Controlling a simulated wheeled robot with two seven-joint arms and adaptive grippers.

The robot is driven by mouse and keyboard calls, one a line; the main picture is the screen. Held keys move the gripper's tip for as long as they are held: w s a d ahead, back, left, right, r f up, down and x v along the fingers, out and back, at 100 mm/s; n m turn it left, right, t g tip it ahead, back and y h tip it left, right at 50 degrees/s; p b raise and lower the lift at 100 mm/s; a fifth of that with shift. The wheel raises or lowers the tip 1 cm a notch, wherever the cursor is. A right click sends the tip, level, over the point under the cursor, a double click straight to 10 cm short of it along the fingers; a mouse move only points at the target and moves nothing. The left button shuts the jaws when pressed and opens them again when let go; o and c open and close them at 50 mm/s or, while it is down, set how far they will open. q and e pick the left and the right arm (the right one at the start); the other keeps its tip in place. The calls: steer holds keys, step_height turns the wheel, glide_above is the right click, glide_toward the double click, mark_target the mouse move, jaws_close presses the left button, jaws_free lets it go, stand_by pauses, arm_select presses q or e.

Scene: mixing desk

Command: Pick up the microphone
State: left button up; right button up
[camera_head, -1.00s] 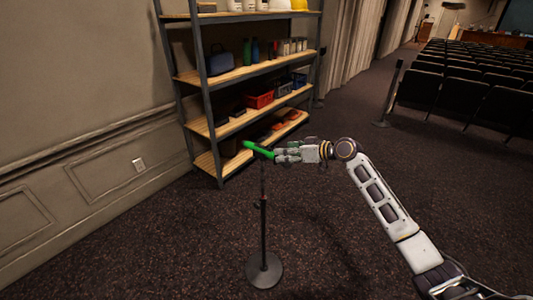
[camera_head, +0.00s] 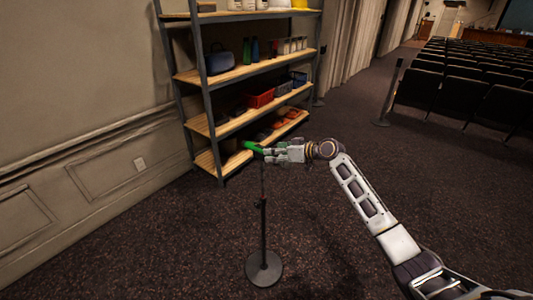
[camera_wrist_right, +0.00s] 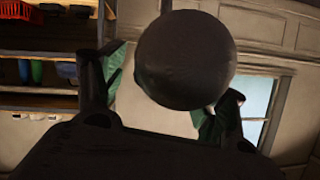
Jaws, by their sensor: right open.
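In the right wrist view, a dark round end, apparently the microphone's head (camera_wrist_right: 185,60), fills the space between the two open fingers of the right gripper (camera_wrist_right: 165,98). A gap shows beside the left finger; contact at the right finger cannot be told. My left gripper is not in view.
The black stand (camera_head: 263,225) rises from a round base on the dark carpet. A shelf unit (camera_head: 244,73) with boxes and bottles stands behind against the wall. Rows of dark seats (camera_head: 470,85) and a post (camera_head: 391,92) are at the right. Carpet around the stand is clear.

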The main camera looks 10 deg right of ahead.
stand_by(0.4)
steer(key=shift+r, duration=0.1)
steer(key=c, duration=1.4)
